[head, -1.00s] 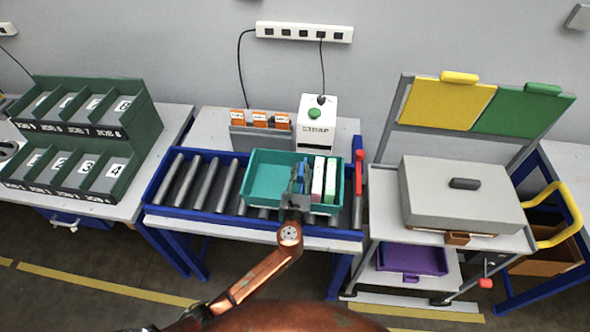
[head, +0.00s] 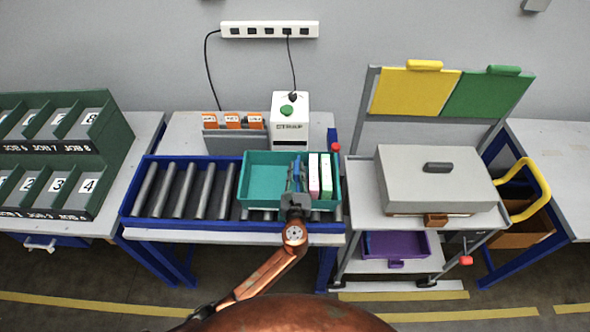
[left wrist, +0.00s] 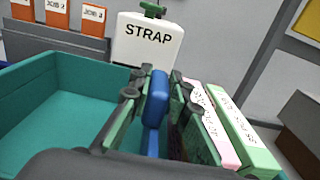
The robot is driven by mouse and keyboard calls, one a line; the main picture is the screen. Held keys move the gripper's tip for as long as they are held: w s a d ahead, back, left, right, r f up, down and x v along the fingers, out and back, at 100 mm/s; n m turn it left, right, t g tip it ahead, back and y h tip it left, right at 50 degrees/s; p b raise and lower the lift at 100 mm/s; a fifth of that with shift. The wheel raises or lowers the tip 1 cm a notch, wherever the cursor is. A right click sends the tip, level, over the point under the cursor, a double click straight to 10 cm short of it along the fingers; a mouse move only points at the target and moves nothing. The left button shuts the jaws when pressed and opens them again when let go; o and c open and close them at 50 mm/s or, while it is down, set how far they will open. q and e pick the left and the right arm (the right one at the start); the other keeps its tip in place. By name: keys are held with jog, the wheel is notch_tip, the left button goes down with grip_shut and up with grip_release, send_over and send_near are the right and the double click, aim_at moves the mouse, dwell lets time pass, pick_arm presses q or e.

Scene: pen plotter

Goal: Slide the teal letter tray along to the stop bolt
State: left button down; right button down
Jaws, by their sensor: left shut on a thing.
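The teal letter tray (head: 262,172) sits on the roller conveyor (head: 183,190), near its right end. It also fills the lower left of the left wrist view (left wrist: 50,100). A pink-and-white item (head: 313,176) and a green-and-white item (head: 326,176) stand upright at its right. The red-topped stop bolt (head: 336,148) shows at the tray's far right corner; its lower part is hidden. My left gripper (head: 297,184) is over the tray's near wall, shut on a blue upright piece (left wrist: 155,100). I cannot tell whether this piece is part of the tray. My right gripper is not in view.
A white STRAP machine (head: 290,122) and an orange-labelled rack (head: 235,142) stand behind the conveyor. Green bins (head: 60,170) are at the left. A trolley with a grey box (head: 435,178) stands close at the right. The rollers left of the tray are clear.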

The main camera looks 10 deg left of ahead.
pick_arm(q)
jog(key=c, duration=1.7)
grip_release()
jog(key=shift+c, duration=0.2)
jog(key=shift+s, duration=0.15)
jog(key=s+d, duration=0.1)
jog(key=s, duration=1)
jog(key=shift+s, duration=0.35)
jog(key=shift+d, duration=0.1)
